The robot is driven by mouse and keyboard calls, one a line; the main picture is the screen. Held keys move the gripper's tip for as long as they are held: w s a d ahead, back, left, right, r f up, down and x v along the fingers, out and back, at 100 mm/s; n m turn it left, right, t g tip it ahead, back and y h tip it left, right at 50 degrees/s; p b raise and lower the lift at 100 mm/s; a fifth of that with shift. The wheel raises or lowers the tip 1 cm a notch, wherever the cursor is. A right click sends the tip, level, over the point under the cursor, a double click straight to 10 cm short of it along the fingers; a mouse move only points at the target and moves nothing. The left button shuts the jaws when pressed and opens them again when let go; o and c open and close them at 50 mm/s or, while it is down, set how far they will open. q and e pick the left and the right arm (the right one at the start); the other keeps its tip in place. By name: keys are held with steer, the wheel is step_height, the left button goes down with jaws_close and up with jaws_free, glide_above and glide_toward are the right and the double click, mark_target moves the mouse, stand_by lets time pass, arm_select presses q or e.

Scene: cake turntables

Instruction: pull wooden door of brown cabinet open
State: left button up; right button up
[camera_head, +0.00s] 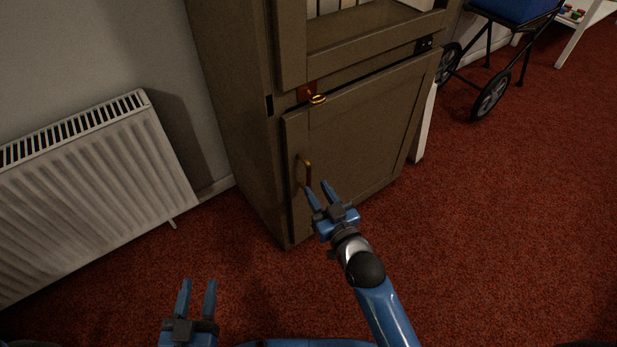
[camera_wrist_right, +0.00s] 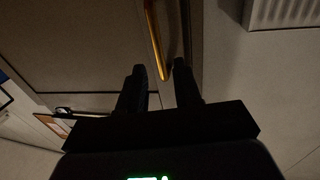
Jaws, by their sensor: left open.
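The brown cabinet (camera_head: 240,120) stands against the wall. Its lower wooden door (camera_head: 362,130) has a curved brass handle (camera_head: 308,170) near its left edge. A dark gap runs along the door's top; I cannot tell whether the door is ajar. My right gripper (camera_head: 317,188) is open at the handle's lower end. In the right wrist view, the handle (camera_wrist_right: 154,38) reaches down between the spread fingers (camera_wrist_right: 162,78), with space visible on both sides. My left gripper (camera_head: 197,285) is open and empty, low over the carpet and away from the cabinet.
A white radiator (camera_head: 95,190) is on the wall left of the cabinet. A wheeled cart (camera_head: 490,95) stands at the upper right. Red carpet (camera_head: 500,220) is clear in front and right.

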mark_target(310, 178)
steer(key=b+x, duration=0.1)
steer(key=x, duration=0.3)
steer(key=shift+w+a+f+b, duration=0.1)
steer(key=shift+w+a+b, duration=0.05)
steer(key=shift+w+b, duration=0.25)
steer(key=shift+w+a, duration=0.25)
steer(key=shift+w, duration=0.3)
jaws_close()
